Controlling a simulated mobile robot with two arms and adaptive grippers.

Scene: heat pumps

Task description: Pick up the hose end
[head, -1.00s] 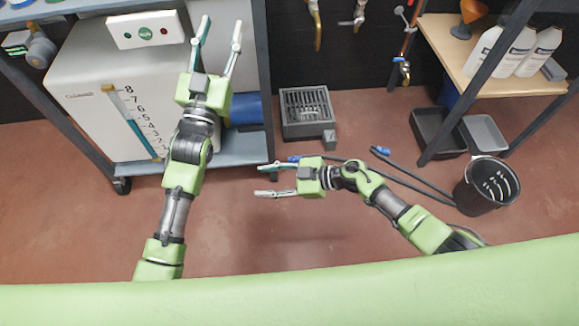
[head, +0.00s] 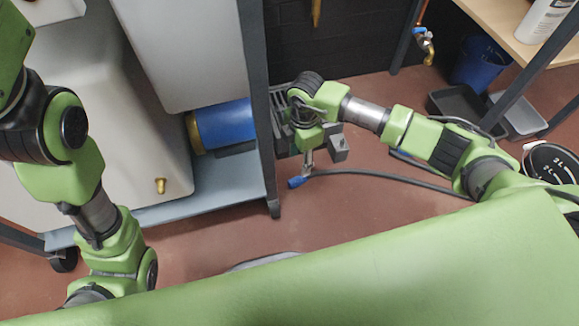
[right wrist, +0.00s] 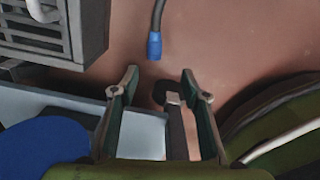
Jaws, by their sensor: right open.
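A dark hose lies on the red floor and ends in a blue hose end (head: 298,182), just below my right gripper (head: 308,165) in the head view. In the right wrist view the blue hose end (right wrist: 154,46) shows just beyond the fingertips, roughly in line with the gap between them. My right gripper (right wrist: 160,80) is open and empty, and the hose end is not between its fingers. In the head view its fingers are partly hidden by its own body. My left arm shows at the left, but its gripper is out of view.
A wheeled metal frame (head: 262,120) with a blue cylinder (head: 225,124) on its lower shelf stands left of the hose end. A grey grated drain box (right wrist: 58,28) is close by. A black bucket (head: 550,160) and trays stand at the right.

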